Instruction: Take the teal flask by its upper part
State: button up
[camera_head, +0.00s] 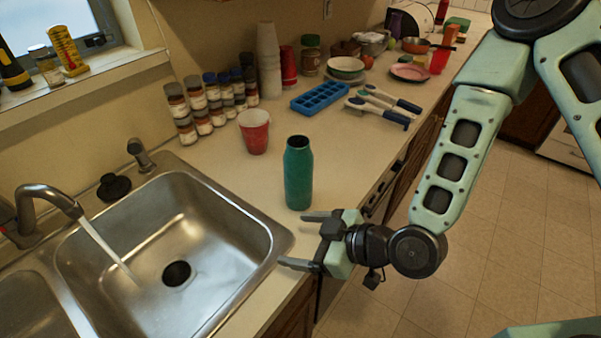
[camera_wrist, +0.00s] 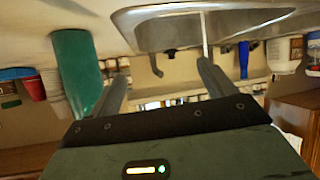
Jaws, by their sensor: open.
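The teal flask (camera_head: 298,178) stands upright on the counter, right of the sink, with a dark opening at its top. It also shows in the wrist view (camera_wrist: 76,65), which looks turned over, at the left and outside my fingers. My gripper (camera_head: 294,239) is open and empty, in front of the flask near the counter's front edge. Its fingers point left toward the sink, apart from each other, with nothing between them. In the wrist view, the space between the fingertips (camera_wrist: 165,65) faces the sink side, and the left finger overlaps the flask's edge.
The steel sink (camera_head: 258,222) with running water lies left of the flask. A red cup (camera_head: 254,132) stands behind the flask. A blue ice tray (camera_head: 320,97), several spice jars (camera_head: 215,98) and blue-handled utensils (camera_head: 380,108) are farther back. Bare counter surrounds the flask's base.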

notch_tip(320, 180, up, 3)
jog(key=w+d+m+t+p, duration=0.1)
jog(key=w+d+m+t, duration=0.1)
jog(key=m+t, duration=0.3)
jog(key=m+t+h, duration=0.3)
jog(key=t, duration=0.2)
send_near(306, 168)
jog(key=b+x, duration=0.4)
jog(key=b, duration=0.1)
jog(key=shift+w, duration=0.25)
jog(key=b, duration=0.2)
jog(key=shift+w+b, duration=0.15)
jog(key=shift+b, duration=0.25)
jog(key=shift+w+b, duration=0.1)
jog(key=shift+b, duration=0.45)
jog(key=b, duration=0.5)
jog(key=shift+a+f+b, duration=0.1)
jog(key=shift+a+b, duration=0.1)
jog(key=shift+b, duration=0.15)
